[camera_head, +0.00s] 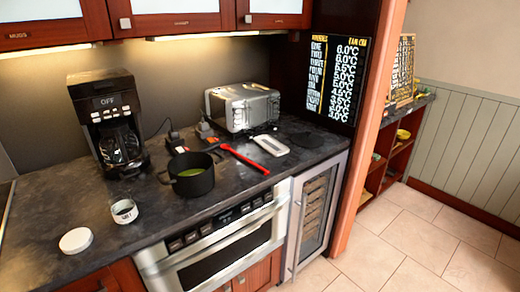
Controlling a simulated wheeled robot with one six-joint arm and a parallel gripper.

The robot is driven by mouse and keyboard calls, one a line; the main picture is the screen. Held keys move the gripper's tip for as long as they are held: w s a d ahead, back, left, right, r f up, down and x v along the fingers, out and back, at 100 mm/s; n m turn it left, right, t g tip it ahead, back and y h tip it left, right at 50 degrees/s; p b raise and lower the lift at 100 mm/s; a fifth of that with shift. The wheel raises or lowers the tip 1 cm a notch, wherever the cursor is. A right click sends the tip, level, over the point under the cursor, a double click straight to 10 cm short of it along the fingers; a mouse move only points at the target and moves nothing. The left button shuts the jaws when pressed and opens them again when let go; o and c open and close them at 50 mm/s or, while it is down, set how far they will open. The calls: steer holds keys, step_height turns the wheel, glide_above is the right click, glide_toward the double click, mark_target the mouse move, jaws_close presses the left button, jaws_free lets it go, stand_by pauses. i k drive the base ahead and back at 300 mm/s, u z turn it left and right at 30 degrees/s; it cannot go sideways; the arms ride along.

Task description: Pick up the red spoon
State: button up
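A long red utensil, which looks like the red spoon (245,159), lies on the dark countertop (225,205) right of the black pot (191,182). It slants from near the toaster toward the front edge. A small dark and red shape sits by its back end, and I cannot tell whether it is part of the spoon. The pot holds something green. My gripper is not in view.
A coffee maker (107,125), a toaster (242,107) and a white flat object (270,145) stand or lie on the counter. A small cup (124,211) and a white disc (76,240) are front left. A microwave drawer (215,262) is below. Open floor (400,240) lies right.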

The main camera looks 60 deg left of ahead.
mark_target(224, 147)
steer(key=u, duration=0.3)
steer(key=i, duration=1.65)
steer(key=u, duration=1.45)
steer(key=i, duration=0.9)
steer(key=u, duration=1.3)
steer(key=i, duration=0.35)
steer(key=u, duration=0.25)
